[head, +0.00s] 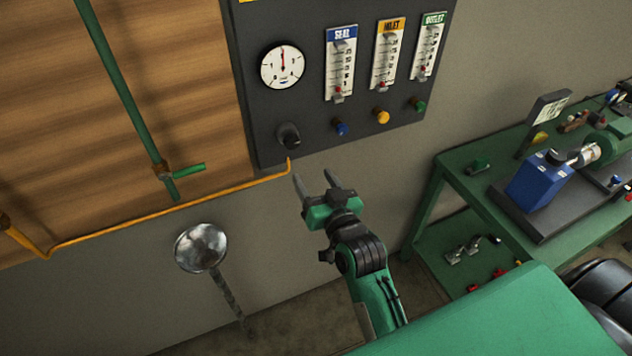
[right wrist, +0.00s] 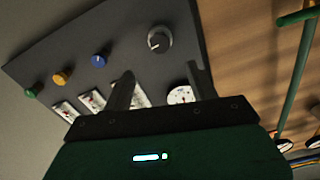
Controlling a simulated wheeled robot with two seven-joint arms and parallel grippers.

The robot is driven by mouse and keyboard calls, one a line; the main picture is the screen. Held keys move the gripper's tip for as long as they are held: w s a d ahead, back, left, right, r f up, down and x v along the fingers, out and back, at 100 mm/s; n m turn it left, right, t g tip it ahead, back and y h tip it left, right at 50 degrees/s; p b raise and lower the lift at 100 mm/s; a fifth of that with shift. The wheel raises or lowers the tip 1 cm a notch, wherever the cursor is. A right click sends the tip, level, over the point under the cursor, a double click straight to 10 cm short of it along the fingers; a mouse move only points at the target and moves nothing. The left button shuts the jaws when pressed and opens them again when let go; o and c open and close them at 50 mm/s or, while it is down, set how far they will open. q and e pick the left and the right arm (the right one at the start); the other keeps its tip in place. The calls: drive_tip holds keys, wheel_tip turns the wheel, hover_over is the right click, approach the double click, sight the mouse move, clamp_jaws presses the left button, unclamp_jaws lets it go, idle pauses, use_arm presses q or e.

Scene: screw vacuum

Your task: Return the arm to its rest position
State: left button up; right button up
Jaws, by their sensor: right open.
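My right arm comes up from the bottom of the head view, and its gripper (head: 314,182) is open and empty. It is just below the dark control panel (head: 350,105), near the black knob (head: 289,137), and looks apart from it. In the right wrist view the two fingers (right wrist: 160,90) stand wide apart with nothing between them. The same knob (right wrist: 159,40) shows beyond the fingers there. My left gripper is not in view.
The panel carries a round gauge (head: 283,67) and three flow meters. An orange pipe (head: 170,209) runs below it. A metal funnel-like dish (head: 201,247) stands lower left. A green table (head: 485,185) with a blue machine (head: 540,182) is at right.

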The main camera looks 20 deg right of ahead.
idle(0.3)
drive_tip(key=a+f+n+g+y, duration=0.1)
drive_tip(key=a+f+n+g, duration=0.2)
drive_tip(key=f, duration=1.9)
drive_tip(key=s+f+g, duration=0.3)
drive_tip(key=s+f, duration=0.2)
drive_tip(key=f, duration=0.6)
drive_tip(key=s+f+g, duration=0.3)
drive_tip(key=s+f, duration=0.2)
drive_tip(key=f, duration=0.7)
drive_tip(key=s+d+f+g+b, duration=0.15)
drive_tip(key=s+f+g, duration=0.25)
drive_tip(key=s+f, duration=0.95)
drive_tip(key=s+d+f+g, duration=0.2)
drive_tip(key=s+d+f, duration=0.2)
drive_tip(key=s, duration=0.6)
drive_tip(key=s+d+f+n+g+h, duration=0.1)
drive_tip(key=s+d+f, duration=0.3)
drive_tip(key=s, duration=0.7)
drive_tip(key=shift+d+f+g+h, duration=0.15)
drive_tip(key=shift+f+g+h, duration=0.25)
drive_tip(key=shift+f, duration=0.55)
